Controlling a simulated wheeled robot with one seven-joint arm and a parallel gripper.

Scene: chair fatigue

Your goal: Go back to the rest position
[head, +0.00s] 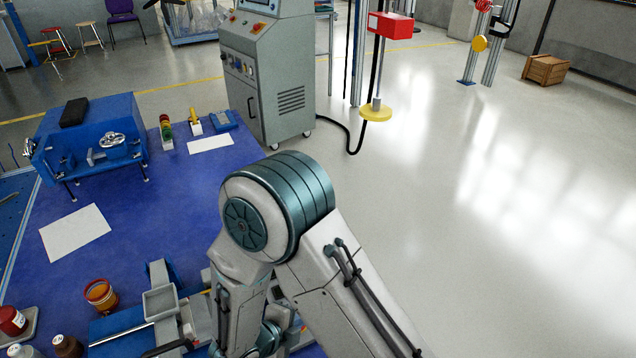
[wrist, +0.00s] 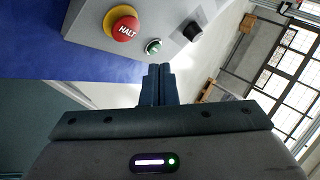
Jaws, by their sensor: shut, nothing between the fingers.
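My gripper (wrist: 158,84) shows in the wrist view, with its two dark fingers together and nothing between them. It points toward a grey control box (wrist: 92,22) with a red HALT button (wrist: 124,29) on a yellow base, a small green button (wrist: 153,46) and a black knob (wrist: 192,31). The fingertips are below the box in the picture; I cannot tell the distance. In the head view my folded arm rises over the blue table (head: 150,220), and the gripper is hidden there.
On the table are a blue fixture (head: 95,140), white sheets (head: 75,232), an orange jar (head: 100,295) and a grey clamp device (head: 160,303). A grey control cabinet (head: 270,85) stands behind. A yellow-disc test stand (head: 375,112) is at the back. The floor (head: 480,240) at right is clear.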

